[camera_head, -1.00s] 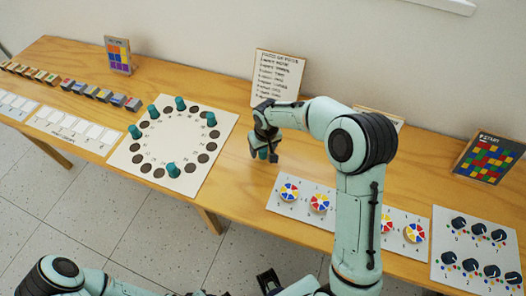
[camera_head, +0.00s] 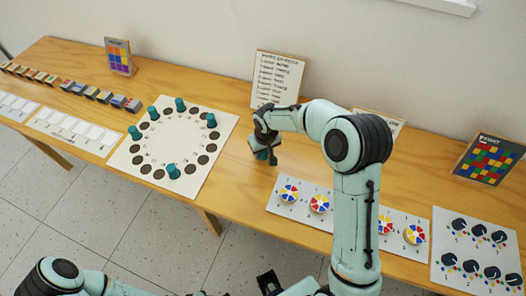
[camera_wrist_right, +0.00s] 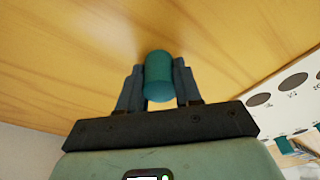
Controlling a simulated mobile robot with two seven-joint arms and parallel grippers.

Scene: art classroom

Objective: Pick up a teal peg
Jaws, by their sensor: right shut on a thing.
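My right gripper (camera_head: 264,154) is above the bare wood between the peg board and the colour-wheel card. In the right wrist view, a teal peg (camera_wrist_right: 159,75) sits between the two dark fingers of this gripper (camera_wrist_right: 159,88), which are shut on it. In the head view the gripper mostly hides this peg. Several other teal pegs, one of them the near peg (camera_head: 173,170), stand upright on the white board (camera_head: 172,140) with a ring of dark spots. A dark part at the bottom edge may be my left gripper (camera_head: 268,283); its jaws are unclear.
A text sign (camera_head: 277,78) stands behind the right gripper. The colour-wheel card (camera_head: 303,200) lies to its right, partly behind my arm. A mosaic picture (camera_head: 487,158) stands at the far right. Small blocks line the table's left. Bare wood lies around the gripper.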

